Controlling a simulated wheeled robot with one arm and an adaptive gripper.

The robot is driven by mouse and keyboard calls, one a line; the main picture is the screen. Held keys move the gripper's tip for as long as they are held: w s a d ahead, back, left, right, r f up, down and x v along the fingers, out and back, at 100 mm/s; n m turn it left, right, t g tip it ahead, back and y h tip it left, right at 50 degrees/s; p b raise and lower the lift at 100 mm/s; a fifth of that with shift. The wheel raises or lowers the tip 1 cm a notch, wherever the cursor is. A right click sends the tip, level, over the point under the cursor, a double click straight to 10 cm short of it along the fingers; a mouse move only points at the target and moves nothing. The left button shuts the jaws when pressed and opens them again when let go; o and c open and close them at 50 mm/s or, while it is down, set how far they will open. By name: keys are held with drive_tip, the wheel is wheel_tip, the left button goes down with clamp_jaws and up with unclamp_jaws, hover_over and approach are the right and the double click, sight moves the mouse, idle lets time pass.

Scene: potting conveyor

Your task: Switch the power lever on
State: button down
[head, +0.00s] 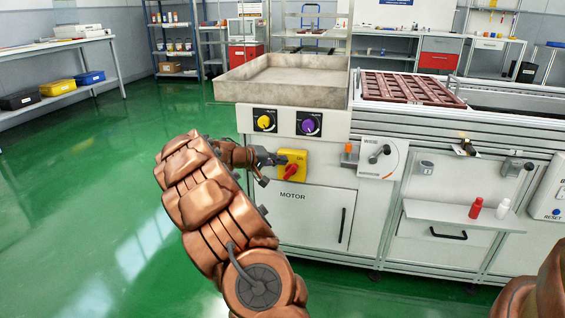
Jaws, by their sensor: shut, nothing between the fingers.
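A yellow switch box with a red lever (291,172) is on the front of the machine, above the word MOTOR. The red lever lies at a slant, and small marking beside it looks like ON. My gripper (276,160) is shut and empty, close to the left edge of the yellow box. I cannot tell whether it touches the box. A second handle, a dark lever (380,153) on a white panel (368,170), is to the right. No readable label shows which of the two is the power lever.
A yellow knob (264,122) and a purple knob (309,124) sit above the switch, under a grey tray (283,91). A small shelf (440,212) with a red bottle (476,208) and a white bottle (503,208) juts out at right. Green floor is clear at left.

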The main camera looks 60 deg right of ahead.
drive_tip(key=w+d+r+p+v, duration=0.1)
drive_tip(key=p+v, duration=0.2)
drive_tip(key=v, duration=0.9)
drive_tip(key=shift+w+r+p, duration=0.2)
drive_tip(key=shift+r+p, duration=0.05)
drive_tip(key=shift+p, duration=0.15)
drive_tip(key=shift+r, duration=0.1)
drive_tip(key=s+a+r+n+t+y+p, duration=0.15)
drive_tip(key=s+a+r+p, duration=0.25)
drive_tip(key=a+r+p, duration=0.45)
drive_tip(key=s+a+r+y+p, duration=0.3)
drive_tip(key=s+a+r+p, duration=0.1)
drive_tip(key=a+r+p, duration=0.45)
drive_tip(key=s+a+r+n+y+p, duration=0.2)
drive_tip(key=s+a+r+p, duration=0.3)
drive_tip(key=a, duration=0.6)
drive_tip(key=s+a+r+n+t+y+p, duration=0.1)
drive_tip(key=s+a+r+n+y+p, duration=0.2)
drive_tip(key=a+p, duration=0.6)
drive_tip(key=s+a+r+n+t+y+p, duration=0.1)
drive_tip(key=s+a+r+n+y+p, duration=0.2)
drive_tip(key=s+a+r+p, duration=0.4)
drive_tip(key=s+a+p, duration=0.1)
drive_tip(key=s+a, duration=0.1)
drive_tip(key=a, duration=0.4)
drive_tip(key=shift+r, duration=0.35)
